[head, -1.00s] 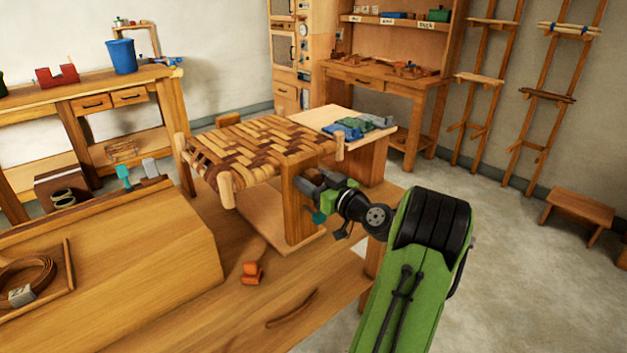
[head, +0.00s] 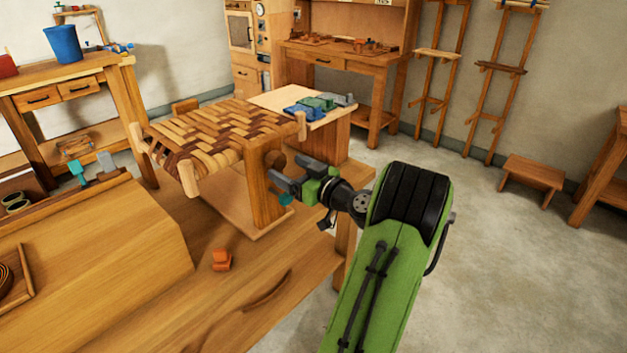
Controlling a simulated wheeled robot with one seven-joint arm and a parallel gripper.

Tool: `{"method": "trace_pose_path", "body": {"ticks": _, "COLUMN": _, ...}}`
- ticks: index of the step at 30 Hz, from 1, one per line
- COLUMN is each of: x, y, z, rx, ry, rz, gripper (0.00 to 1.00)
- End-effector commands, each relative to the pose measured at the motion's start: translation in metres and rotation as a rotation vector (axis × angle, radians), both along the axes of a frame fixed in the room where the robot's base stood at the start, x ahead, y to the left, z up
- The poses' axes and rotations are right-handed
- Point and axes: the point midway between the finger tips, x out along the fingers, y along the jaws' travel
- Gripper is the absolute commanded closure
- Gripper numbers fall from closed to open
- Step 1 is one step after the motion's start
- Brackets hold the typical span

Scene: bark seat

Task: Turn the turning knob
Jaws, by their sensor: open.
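A woven-strip seat (head: 215,135) rests on a wooden post stand (head: 262,205) on the workbench. A round brown wooden knob (head: 275,159) shows at the right side of the post, just under the seat's edge; it looks like the turning knob. My gripper (head: 286,169) is open, its two dark grey fingers pointing left toward the post. The fingertips are close to the knob, just in front of and below it in the picture. I cannot tell whether they touch it. Nothing shows between the fingers.
Blue, green and grey tools (head: 318,106) lie on a pale board (head: 268,100) behind the seat. A small orange block (head: 221,260) lies on the workbench (head: 195,290) in front. A low stool (head: 532,175) stands on the open floor at right.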

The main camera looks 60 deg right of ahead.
Motion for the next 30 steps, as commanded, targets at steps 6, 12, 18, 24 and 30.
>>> {"method": "trace_pose_path", "body": {"ticks": 6, "x": -0.063, "y": 0.012, "z": 0.000, "rx": 0.003, "ry": -0.001, "rz": -0.009, "gripper": 0.22}}
{"method": "trace_pose_path", "body": {"ticks": 12, "x": -0.096, "y": 0.021, "z": 0.000, "rx": 0.002, "ry": 0.000, "rz": -0.004, "gripper": 0.22}}
{"method": "trace_pose_path", "body": {"ticks": 18, "x": -0.105, "y": 0.024, "z": 0.000, "rx": 0.000, "ry": 0.001, "rz": 0.002, "gripper": 0.22}}
{"method": "trace_pose_path", "body": {"ticks": 24, "x": -0.104, "y": 0.024, "z": -0.001, "rx": 0.000, "ry": 0.001, "rz": 0.002, "gripper": 0.22}}
{"method": "trace_pose_path", "body": {"ticks": 30, "x": -0.104, "y": 0.024, "z": -0.001, "rx": 0.000, "ry": 0.001, "rz": 0.001, "gripper": 0.22}}
